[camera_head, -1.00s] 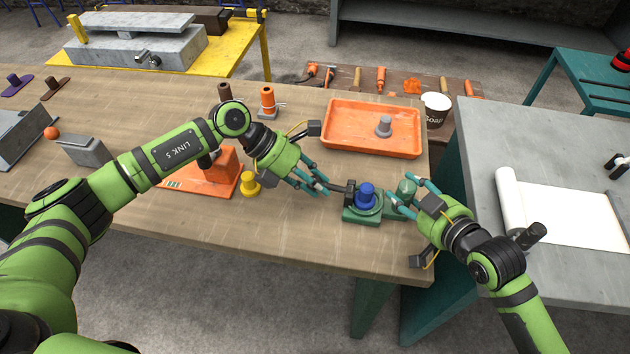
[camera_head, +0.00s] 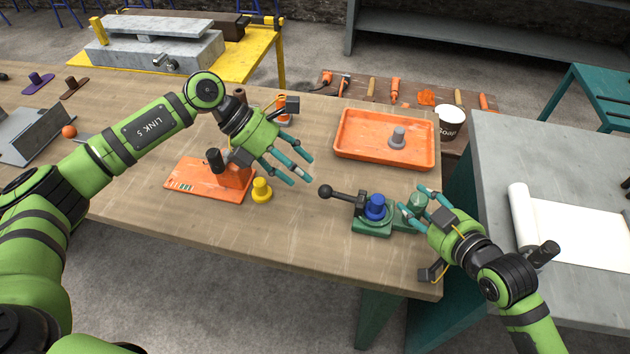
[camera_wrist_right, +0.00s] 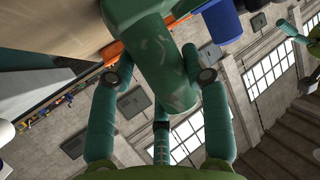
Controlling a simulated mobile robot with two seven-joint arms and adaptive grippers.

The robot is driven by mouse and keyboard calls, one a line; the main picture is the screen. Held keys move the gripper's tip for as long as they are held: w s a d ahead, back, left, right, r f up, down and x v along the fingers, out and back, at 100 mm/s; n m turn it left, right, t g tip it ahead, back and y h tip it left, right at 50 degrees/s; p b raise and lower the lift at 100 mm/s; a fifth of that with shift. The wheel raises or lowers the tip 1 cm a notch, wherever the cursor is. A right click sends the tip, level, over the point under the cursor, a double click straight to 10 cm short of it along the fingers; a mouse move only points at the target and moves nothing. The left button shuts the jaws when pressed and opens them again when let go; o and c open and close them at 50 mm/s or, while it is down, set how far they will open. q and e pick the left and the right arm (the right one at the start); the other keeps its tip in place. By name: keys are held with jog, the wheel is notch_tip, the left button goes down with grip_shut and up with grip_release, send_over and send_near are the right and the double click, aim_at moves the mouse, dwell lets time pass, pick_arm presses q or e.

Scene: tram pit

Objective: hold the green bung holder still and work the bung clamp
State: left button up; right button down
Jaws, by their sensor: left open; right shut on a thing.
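The green bung holder (camera_head: 372,228) stands on the wooden table near its front right edge, with a blue bung (camera_head: 375,207) upright in it. The bung clamp's dark lever (camera_head: 346,195) sticks out to the left and ends in a black ball knob (camera_head: 325,191). My right gripper (camera_head: 419,201) is shut on the holder's green post at its right end. In the right wrist view the post (camera_wrist_right: 172,82) sits between the fingers. My left gripper (camera_head: 302,171) is open and empty, above the table and up-left of the knob, apart from it.
A yellow bung (camera_head: 262,191) and an orange clamp base (camera_head: 205,180) stand left of the holder. An orange tray (camera_head: 385,150) with a grey bung (camera_head: 397,137) lies behind it. A white roll (camera_head: 522,212) lies on the grey bench at right.

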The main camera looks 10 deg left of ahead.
pick_arm(q)
jog(key=shift+v, duration=1.65)
jog(key=c, duration=1)
jog(key=shift+d+r+n, duration=0.1)
jog(key=shift+d+n, duration=0.05)
jog(key=shift+n, duration=0.25)
grip_shut()
jog(key=s+d+r+n, duration=0.1)
jog(key=d+r+n, duration=0.15)
jog(key=n, duration=0.85)
jog(key=s+d+r+n, duration=0.2)
jog(key=r+n, duration=0.2)
jog(key=n, duration=0.7)
send_over(328, 193)
jog(key=s+d, duration=0.1)
jog(key=d, duration=0.1)
notch_tip(328, 193, down, 8)
jog(key=shift+w+a+f+n+t+y, duration=0.15)
jog(key=shift+w+a+f+n+y, duration=0.1)
jog(key=shift+a+f, duration=0.35)
jog(key=shift+w+a+f+n+t+y, duration=0.15)
jog(key=shift+w+a+f, duration=0.2)
jog(key=shift+f, duration=0.3)
